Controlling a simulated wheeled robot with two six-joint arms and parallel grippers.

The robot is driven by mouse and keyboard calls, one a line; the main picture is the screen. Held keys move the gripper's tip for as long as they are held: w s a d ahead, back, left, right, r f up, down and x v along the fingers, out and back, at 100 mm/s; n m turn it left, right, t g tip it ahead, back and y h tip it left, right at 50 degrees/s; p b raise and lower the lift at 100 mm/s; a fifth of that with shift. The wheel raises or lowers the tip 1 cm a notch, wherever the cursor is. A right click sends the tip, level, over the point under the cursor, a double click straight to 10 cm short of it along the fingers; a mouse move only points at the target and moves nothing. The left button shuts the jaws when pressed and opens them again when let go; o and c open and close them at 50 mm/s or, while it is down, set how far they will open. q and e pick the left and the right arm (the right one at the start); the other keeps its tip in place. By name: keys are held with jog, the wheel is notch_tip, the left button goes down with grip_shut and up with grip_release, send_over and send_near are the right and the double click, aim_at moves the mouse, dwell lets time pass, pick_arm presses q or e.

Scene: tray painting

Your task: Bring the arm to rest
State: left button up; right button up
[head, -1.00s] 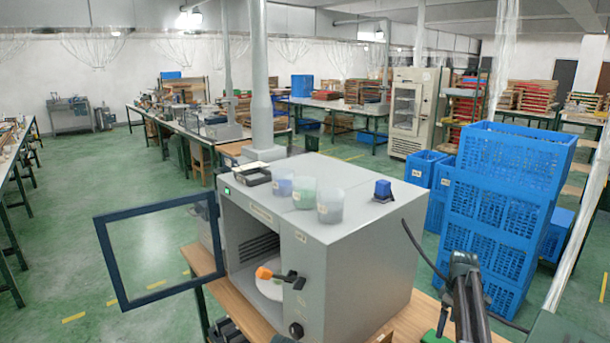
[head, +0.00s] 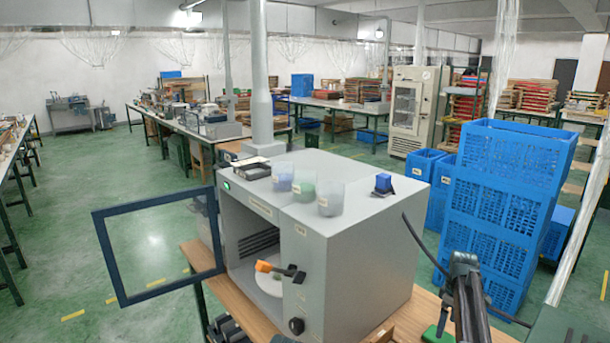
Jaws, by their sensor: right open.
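My right gripper (head: 462,290) is at the lower right, dark, at the end of the arm, with a black cable curving beside it. Its jaws are open, and I see nothing held in them. It is apart from the grey booth (head: 360,245), to its right. A small green thing (head: 437,333) lies on the wooden table below and to the left of it. My left gripper cannot be made out.
The booth's framed door (head: 160,287) stands open to the left. Clear cups (head: 331,198) and a blue block (head: 383,183) stand on top. Blue crates (head: 505,195) are stacked at right.

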aim_at(443, 338)
notch_tip(443, 338, down, 6)
jog(key=b, duration=0.5)
notch_tip(443, 338, up, 10)
jog(key=p, duration=1)
jog(key=shift+r+m, duration=0.15)
jog(key=shift+m, duration=0.25)
